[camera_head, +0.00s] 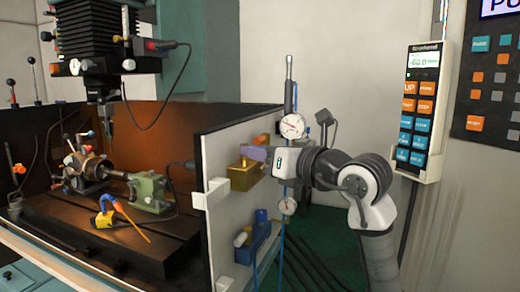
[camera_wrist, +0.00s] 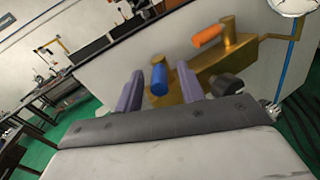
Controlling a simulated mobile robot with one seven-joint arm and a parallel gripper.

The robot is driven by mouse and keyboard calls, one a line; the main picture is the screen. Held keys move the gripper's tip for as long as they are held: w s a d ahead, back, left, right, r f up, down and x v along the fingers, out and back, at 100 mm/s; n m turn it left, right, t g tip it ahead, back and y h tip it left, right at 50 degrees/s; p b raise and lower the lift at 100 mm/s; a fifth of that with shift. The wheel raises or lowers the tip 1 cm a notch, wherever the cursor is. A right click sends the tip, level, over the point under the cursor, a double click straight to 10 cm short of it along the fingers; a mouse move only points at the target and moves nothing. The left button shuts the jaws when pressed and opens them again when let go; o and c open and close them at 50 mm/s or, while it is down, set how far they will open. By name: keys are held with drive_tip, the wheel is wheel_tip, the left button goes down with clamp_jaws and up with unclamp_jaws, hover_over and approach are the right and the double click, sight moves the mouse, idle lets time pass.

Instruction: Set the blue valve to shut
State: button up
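A brass valve block (camera_head: 243,175) is mounted on the pale panel at the side of the machine. It also shows in the wrist view (camera_wrist: 212,68), with a blue handle (camera_wrist: 158,78) and an orange handle (camera_wrist: 207,36) on it. My gripper (camera_wrist: 160,70) has two purple fingers, one on each side of the blue handle, with a visible gap on both sides. The gripper is open. In the head view my gripper (camera_head: 256,153) is at the brass block, and the blue handle is hidden there. I cannot tell whether the valve is open or shut.
A round gauge (camera_head: 292,126) on a pipe stands close to my wrist, with a smaller gauge (camera_head: 287,206) below. A blue bracket (camera_head: 262,238) sits lower on the panel. A pendant (camera_head: 418,112) hangs on the right wall. A dark knob (camera_wrist: 226,86) is beside the right finger.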

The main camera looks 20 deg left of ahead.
drive_tip(key=shift+w+a, duration=0.1)
drive_tip(key=shift+a, duration=0.2)
clamp_jaws()
